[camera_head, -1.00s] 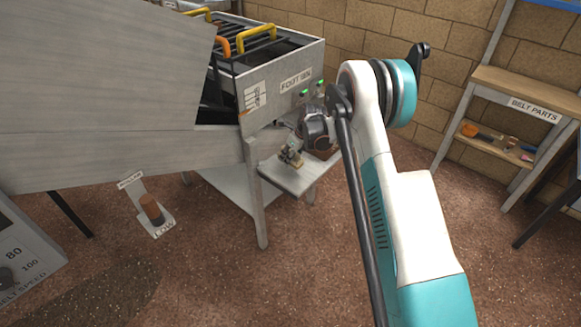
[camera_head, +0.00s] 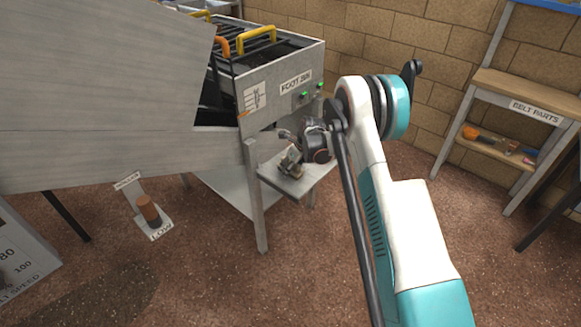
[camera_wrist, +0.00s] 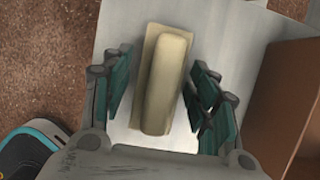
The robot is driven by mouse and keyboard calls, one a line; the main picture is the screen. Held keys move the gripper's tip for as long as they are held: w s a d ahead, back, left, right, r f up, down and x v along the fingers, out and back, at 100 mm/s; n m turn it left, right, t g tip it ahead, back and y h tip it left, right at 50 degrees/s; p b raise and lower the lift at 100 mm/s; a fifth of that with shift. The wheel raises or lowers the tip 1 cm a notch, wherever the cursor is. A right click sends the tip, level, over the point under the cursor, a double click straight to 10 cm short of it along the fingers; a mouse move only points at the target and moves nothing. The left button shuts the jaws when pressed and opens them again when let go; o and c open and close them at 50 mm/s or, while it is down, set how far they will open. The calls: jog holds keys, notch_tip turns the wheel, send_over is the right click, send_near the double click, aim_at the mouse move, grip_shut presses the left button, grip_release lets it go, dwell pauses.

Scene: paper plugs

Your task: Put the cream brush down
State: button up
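The cream brush (camera_wrist: 166,82), a long cream bar on a tan base, lies over a pale shelf (camera_wrist: 117,38) in the wrist view. My gripper (camera_wrist: 162,90) has its dark green fingers spread on either side of it. A gap shows at the left finger; the right finger is close beside the brush, and contact there is unclear. In the head view my gripper (camera_head: 290,163) is low over the small side shelf (camera_head: 312,186) of the grey machine. The brush is too small to make out there.
A brown block (camera_wrist: 288,108) stands right of the brush in the wrist view. A LOW pedal (camera_head: 149,211) stands on the floor at left.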

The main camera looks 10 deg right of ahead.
jog(key=shift+r+p, duration=0.1)
jog(key=shift+p, duration=0.25)
jog(key=s+d+r+n+p, duration=0.1)
jog(key=s+r+n+p, duration=0.35)
jog(key=r, duration=0.95)
jog(key=s+r+n+p, duration=0.1)
jog(key=s+r+n, duration=0.1)
jog(key=s+r, duration=0.8)
jog(key=s+r+n+t+h, duration=0.1)
jog(key=s+r+n, duration=0.3)
jog(key=r, duration=0.3)
jog(key=s+r+n+t, duration=0.1)
jog(key=s+r+n, duration=0.25)
jog(key=r, duration=0.35)
jog(key=s+a+r+n+t+h, duration=0.1)
jog(key=s+n, duration=1.3)
jog(key=s, duration=1.1)
jog(key=shift+r+n+t+h, duration=0.3)
jog(key=shift+r+n, duration=0.1)
jog(key=shift+o, duration=0.5)
